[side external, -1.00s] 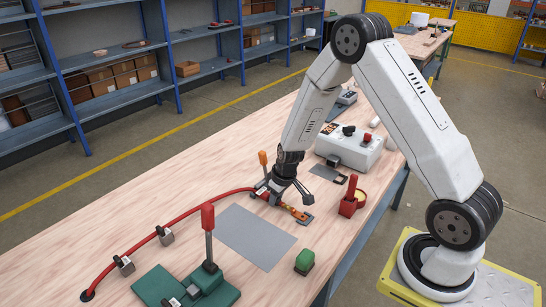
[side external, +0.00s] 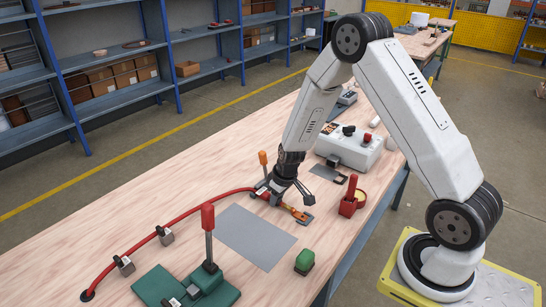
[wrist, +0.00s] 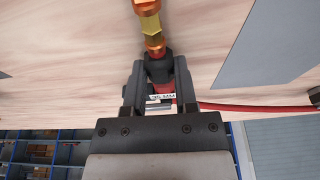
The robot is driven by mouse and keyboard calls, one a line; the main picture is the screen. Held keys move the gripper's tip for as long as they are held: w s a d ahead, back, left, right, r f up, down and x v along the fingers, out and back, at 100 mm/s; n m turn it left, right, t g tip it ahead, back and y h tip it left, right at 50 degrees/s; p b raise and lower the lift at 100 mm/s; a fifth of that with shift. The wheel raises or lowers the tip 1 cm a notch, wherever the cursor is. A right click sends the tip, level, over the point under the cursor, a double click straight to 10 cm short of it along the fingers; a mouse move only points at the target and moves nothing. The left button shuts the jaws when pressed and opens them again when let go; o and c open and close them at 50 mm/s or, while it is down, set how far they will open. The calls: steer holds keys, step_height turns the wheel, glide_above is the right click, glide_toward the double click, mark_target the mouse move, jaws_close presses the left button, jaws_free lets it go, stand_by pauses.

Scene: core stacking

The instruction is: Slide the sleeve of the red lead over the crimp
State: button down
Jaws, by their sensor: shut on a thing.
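The red lead (side external: 187,208) curves across the bench from the front left to my gripper (side external: 275,197). In the wrist view, my gripper (wrist: 160,80) is shut on a dark sleeve (wrist: 159,67) around the lead. A white printed label (wrist: 162,97) and a bit of red show between the fingers. Just beyond the fingertips is the bare crimp (wrist: 150,25), brass-coloured and faceted, with a copper-coloured part nearest the sleeve. The sleeve's front edge is close to that part; whether it overlaps it is unclear. The orange lug end (side external: 302,215) shows in the side view.
An orange-handled clamp (side external: 263,158) stands behind my gripper.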

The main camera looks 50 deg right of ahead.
mark_target(288, 205)
steer(key=shift+s, duration=2.05)
steer(key=shift+c, duration=1.6)
jaws_free()
steer(key=shift+r, duration=0.25)
steer(key=v, duration=0.7)
steer(key=shift+r, duration=0.15)
steer(key=shift+s+a+r, duration=0.1)
steer(key=shift+s, duration=0.05)
steer(key=s+a+r, duration=0.6)
steer(key=s+a, duration=0.2)
steer(key=a, duration=0.1)
steer(key=shift+s+a+r, duration=0.15)
steer(key=shift+s+a, duration=0.1)
steer(key=shift+a, duration=0.15)
